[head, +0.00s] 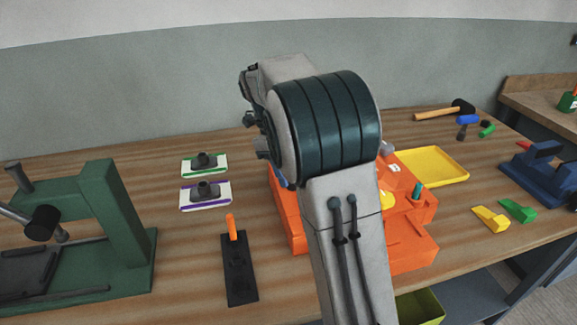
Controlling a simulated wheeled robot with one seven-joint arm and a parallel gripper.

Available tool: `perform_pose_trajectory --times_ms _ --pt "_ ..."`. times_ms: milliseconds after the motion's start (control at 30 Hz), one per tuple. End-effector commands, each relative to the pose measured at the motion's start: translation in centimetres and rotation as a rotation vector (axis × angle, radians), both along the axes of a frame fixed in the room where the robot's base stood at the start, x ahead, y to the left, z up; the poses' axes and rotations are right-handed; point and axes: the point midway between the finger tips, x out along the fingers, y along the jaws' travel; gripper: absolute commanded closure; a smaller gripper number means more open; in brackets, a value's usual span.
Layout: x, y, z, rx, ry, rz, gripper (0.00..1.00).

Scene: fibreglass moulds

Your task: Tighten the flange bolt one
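An orange mould block (414,238) stands on the bench, its middle covered by my arm. A teal upright piece (417,190) stands on its right part; I cannot tell whether this is a flange bolt. A yellow part and a small white patch also show on the block beside my arm. Flange bolt one cannot be made out. My arm rises across the middle of the view, and my gripper's fingers are hidden behind it.
A black rack (240,280) holds an orange-handled piece (232,228). A green press (120,225) stands left, a blue vise (540,175) right. Two white plates with grey fittings (204,161) lie behind the rack. A yellow tray (432,167), hammer (440,112) and clips (490,219) lie right.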

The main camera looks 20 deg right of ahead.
Motion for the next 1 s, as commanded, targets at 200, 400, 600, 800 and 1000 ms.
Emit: perform_pose_trajectory --times_ms 200,400,600,800,1000 --pt "0.04 -0.05 0.00 0.000 0.000 -0.035 0.82" --pt "0.03 -0.05 -0.04 -0.001 -0.001 -0.039 0.82" --pt "0.04 -0.05 -0.05 0.000 0.000 -0.038 0.82" --pt "0.04 -0.08 -0.04 0.000 0.000 -0.038 0.38" --pt "0.07 -0.13 -0.01 -0.001 -0.002 -0.038 0.38"
